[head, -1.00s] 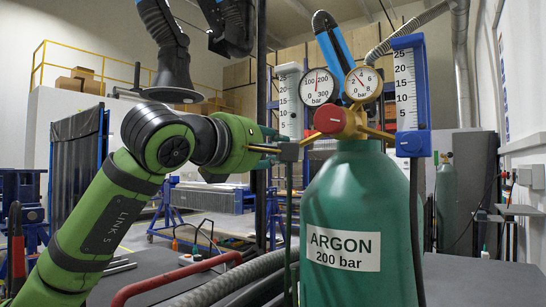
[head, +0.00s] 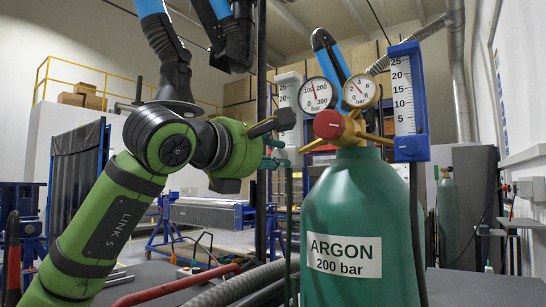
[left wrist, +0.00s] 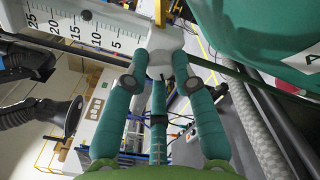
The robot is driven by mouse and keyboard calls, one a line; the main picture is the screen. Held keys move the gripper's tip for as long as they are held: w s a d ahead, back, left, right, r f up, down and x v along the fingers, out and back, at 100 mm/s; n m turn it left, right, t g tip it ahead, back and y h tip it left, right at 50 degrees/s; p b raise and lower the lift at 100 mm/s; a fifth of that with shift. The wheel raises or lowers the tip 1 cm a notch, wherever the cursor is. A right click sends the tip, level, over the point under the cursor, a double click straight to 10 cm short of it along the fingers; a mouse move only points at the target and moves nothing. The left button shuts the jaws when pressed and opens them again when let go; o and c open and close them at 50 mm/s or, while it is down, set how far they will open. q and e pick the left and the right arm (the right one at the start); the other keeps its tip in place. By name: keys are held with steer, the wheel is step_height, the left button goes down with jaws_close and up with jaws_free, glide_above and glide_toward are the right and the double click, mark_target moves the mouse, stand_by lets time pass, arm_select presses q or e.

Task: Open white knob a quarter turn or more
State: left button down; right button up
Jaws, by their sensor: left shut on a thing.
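The white knob (left wrist: 160,72) sits below the left flowmeter scale (left wrist: 75,30) in the left wrist view, between my left gripper's fingertips (left wrist: 160,78). The fingers are closed on it from both sides. In the head view my green left arm reaches from the left to the lower end of the left flowmeter (head: 289,92). The left gripper's teal fingertips (head: 277,153) are there, and they hide the knob in that view. The flowmeter stands left of the red cap (head: 328,124) of the regulator on the green argon cylinder (head: 360,215). My right gripper is not in view.
Two round gauges (head: 316,94) and the right flowmeter (head: 403,95) with its blue frame stand close to the regulator. Hoses (head: 240,285) and a red pipe (head: 175,286) run low beside the cylinder. A blue-legged workbench (head: 205,215) stands behind.

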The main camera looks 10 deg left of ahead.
arm_select(q)
steer(key=shift+f, duration=0.15)
steer(key=c, duration=1.2)
jaws_free()
steer(key=shift+c, duration=0.2)
steer(key=shift+o, duration=1.1)
steer(key=shift+a, duration=0.1)
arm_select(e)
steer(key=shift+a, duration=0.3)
arm_select(q)
steer(key=shift+s+a, duration=0.15)
steer(key=shift+s, duration=0.3)
steer(key=v, duration=1.1)
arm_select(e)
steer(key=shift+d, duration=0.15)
